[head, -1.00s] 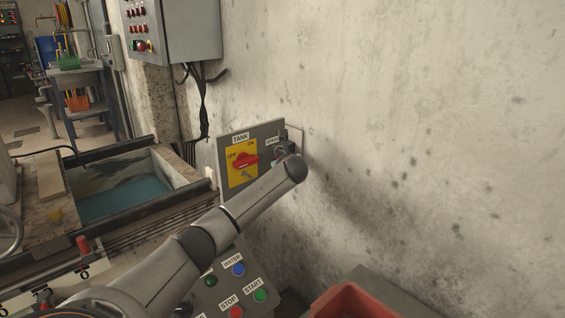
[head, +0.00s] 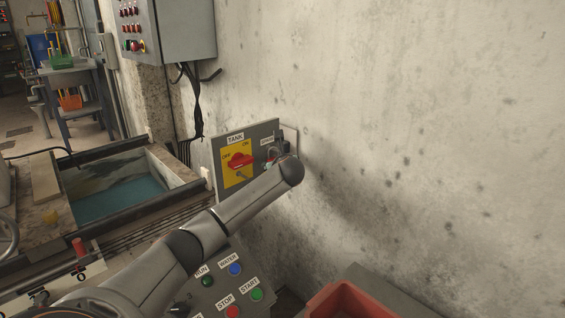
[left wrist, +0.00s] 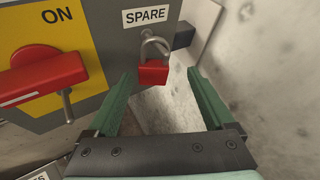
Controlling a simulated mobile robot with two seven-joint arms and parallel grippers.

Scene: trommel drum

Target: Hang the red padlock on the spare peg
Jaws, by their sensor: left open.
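The red padlock (left wrist: 153,72) hangs upright below the SPARE label (left wrist: 146,16) in the left wrist view. Its metal shackle (left wrist: 155,46) is up at the spare peg (left wrist: 147,34), of which only a small part shows; the shackle looks to be over it. My left gripper (left wrist: 160,76) is open, its green fingers on either side of the padlock in the picture, with visible gaps to it. Whether the fingertips reach level with the padlock I cannot tell. In the head view my forearm largely hides the gripper and padlock. My right gripper is not in view.
The TANK switch (head: 238,160) has a red handle on a yellow plate, left of the spare place. A metal pin (left wrist: 67,106) sticks out below the handle. A button panel (head: 222,285) lies below, and a red bin (head: 345,298) stands at lower right. Concrete wall is close on the right.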

